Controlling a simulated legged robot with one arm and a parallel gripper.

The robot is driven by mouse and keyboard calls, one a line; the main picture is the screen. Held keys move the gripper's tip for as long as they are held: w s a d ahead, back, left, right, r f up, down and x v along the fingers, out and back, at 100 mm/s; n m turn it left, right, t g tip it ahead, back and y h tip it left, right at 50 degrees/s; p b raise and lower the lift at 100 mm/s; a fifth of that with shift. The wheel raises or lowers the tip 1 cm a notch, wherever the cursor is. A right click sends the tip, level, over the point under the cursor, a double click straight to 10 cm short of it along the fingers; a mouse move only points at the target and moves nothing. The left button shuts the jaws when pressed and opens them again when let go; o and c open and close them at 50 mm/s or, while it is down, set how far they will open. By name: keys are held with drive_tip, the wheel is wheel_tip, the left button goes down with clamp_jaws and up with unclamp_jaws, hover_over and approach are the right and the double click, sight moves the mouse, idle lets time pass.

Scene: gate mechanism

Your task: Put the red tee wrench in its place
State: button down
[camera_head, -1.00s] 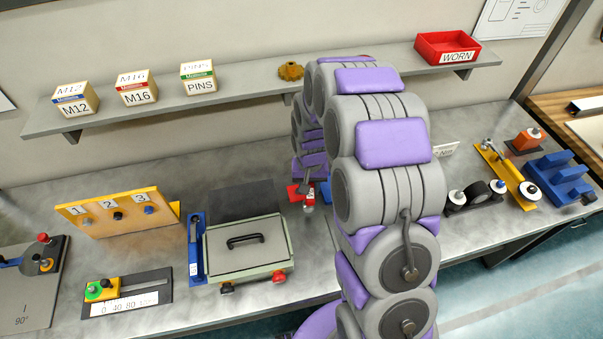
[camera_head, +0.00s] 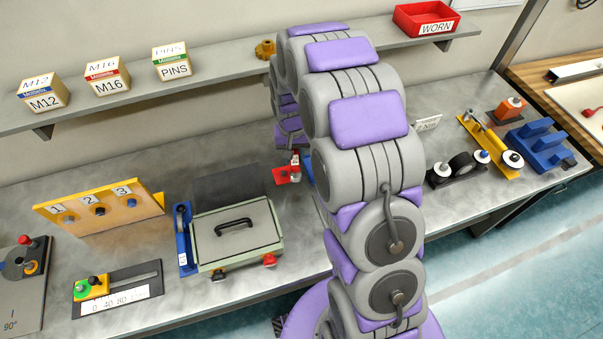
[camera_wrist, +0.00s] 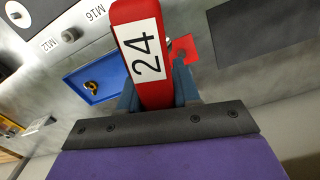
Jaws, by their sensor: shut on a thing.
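The red tee wrench (camera_wrist: 145,60) shows in the wrist view as a red bar with a white "24" label. My gripper (camera_wrist: 157,97) is shut on it, with a blue-grey finger on each side. A flat red piece with a notch (camera_wrist: 184,52) lies just beyond the wrench, on the grey bench. In the head view the red piece (camera_head: 282,176) is left of my arm, with a small red-and-white part of the wrench (camera_head: 295,163) beside it. My arm hides the gripper there. I cannot tell whether wrench and red piece touch.
A blue tray (camera_wrist: 92,84) with a yellow ring lies left in the wrist view. A lidded box (camera_head: 237,235), a blue holder (camera_head: 183,237) and a numbered yellow rack (camera_head: 100,208) stand left of my arm. The shelf (camera_head: 225,75) runs above the bench.

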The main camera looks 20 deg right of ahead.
drive_tip(key=w+a+r+b, duration=0.1)
drive_tip(key=w+a+r, duration=0.1)
drive_tip(key=w, duration=0.5)
wheel_tip(320, 180, down, 5)
drive_tip(key=shift+s+a+r+b, duration=0.1)
drive_tip(key=shift+s+b, duration=0.05)
drive_tip(key=shift+b, duration=0.6)
drive_tip(key=shift+f, duration=1)
drive_tip(key=shift+f, duration=0.85)
idle(0.4)
